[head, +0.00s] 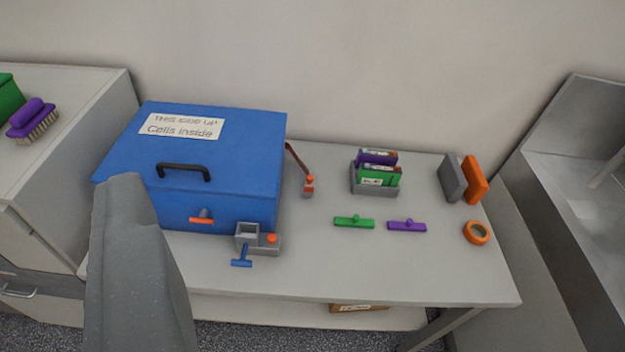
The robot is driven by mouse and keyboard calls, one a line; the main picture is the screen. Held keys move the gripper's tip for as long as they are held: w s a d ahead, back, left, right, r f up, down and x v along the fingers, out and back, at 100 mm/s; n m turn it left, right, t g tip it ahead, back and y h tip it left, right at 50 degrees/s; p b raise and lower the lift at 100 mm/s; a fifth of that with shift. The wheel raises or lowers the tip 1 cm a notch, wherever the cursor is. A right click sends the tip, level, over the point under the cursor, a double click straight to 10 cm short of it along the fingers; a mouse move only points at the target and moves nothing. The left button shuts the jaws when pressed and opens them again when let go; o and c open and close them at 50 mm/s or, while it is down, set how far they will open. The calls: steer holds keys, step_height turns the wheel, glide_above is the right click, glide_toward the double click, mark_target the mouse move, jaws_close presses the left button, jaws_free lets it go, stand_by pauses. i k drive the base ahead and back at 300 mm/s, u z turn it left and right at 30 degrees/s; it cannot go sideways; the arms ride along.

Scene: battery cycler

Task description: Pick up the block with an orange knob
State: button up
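A grey block (263,248) with an orange knob (271,239) sits on the table, just in front of the blue box. A square open compartment is on its left side, and a blue T-shaped handle (242,256) is at its front. A large grey part of mine (135,270) rises at the lower left, apart from the block in the picture. My fingertips cannot be made out, so the opening of my gripper is hidden.
The blue box (215,140) with a black handle fills the table's left. A grey holder (360,182) with packs, green (353,222) and purple (407,226) bars, orange tape (477,232) and upright grey and orange slabs (475,180) stand right. The table front is clear.

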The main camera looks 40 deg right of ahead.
mark_target(310, 185)
steer(key=i, duration=0.85)
steer(key=u, duration=0.05)
